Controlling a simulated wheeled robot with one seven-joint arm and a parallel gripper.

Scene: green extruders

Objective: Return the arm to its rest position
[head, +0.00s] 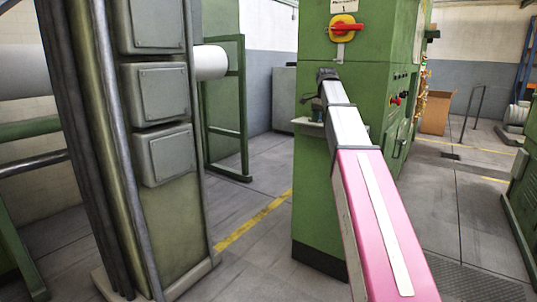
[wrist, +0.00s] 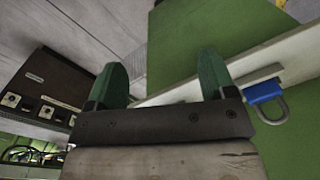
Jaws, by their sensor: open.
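My arm (head: 375,205), pink and light grey, reaches from the bottom right of the head view up to the green cabinet. My gripper (head: 317,100) is at its far end, small and dark, in front of the cabinet's left side near a small ledge. In the wrist view the two green fingers of my gripper (wrist: 161,75) stand wide apart with nothing between them. Whether the fingers touch the ledge cannot be told.
The green cabinet (head: 325,210) has a red-and-yellow switch (head: 345,28). The wrist view shows a pale ledge (wrist: 290,62), a blue padlock (wrist: 265,91) and a dark socket panel (wrist: 45,85). A green post with grey boxes (head: 164,156) stands left. Floor between is clear.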

